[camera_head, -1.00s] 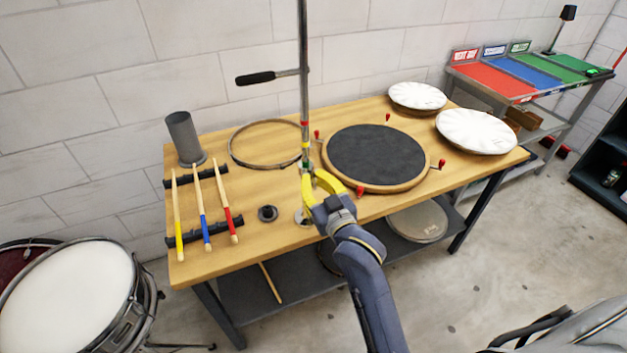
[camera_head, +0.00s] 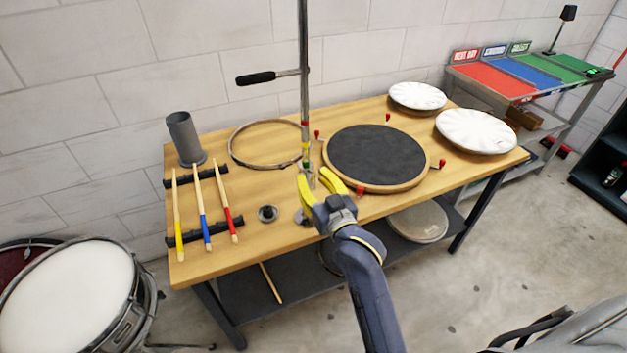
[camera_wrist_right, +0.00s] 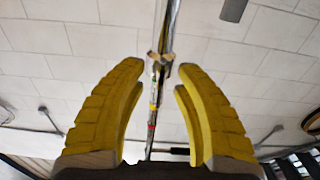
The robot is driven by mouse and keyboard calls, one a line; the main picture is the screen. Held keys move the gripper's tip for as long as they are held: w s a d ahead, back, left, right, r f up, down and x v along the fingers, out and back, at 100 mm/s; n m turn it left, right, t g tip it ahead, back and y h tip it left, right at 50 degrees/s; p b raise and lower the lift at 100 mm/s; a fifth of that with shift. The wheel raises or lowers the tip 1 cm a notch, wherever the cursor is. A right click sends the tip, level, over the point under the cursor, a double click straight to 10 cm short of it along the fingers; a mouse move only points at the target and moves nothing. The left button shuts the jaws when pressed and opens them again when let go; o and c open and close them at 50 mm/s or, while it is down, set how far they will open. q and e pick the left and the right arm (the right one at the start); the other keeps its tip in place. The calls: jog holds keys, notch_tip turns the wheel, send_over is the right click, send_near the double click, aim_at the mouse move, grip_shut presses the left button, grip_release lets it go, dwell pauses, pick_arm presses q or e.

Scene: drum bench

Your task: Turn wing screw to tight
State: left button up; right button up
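The upright metal stand pole (camera_head: 304,80) rises from the bench and carries red, yellow and green bands. In the right wrist view a small brass-coloured wing screw (camera_wrist_right: 160,58) sits on the pole (camera_wrist_right: 168,25), beyond the fingertips and between their lines. In the head view it is too small to make out clearly. My right gripper (camera_head: 315,178) has its yellow fingers spread just in front of the lower pole. The same gripper (camera_wrist_right: 160,75) is open and empty in the wrist view, with a gap on both sides of the pole. My left gripper is not in view.
A black-handled side arm (camera_head: 256,78) sticks out left from the pole. A round black practice pad (camera_head: 376,155) lies right of my gripper, and a metal hoop (camera_head: 235,157) lies behind left. Drumsticks (camera_head: 202,210) rest on a rack at left. The bench's front edge is close.

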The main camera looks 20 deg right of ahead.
jog(key=s+d, duration=0.1)
jog(key=s, duration=1.1)
jog(key=shift+d, duration=0.15)
dwell(0.4)
jog(key=shift+w+r, duration=0.1)
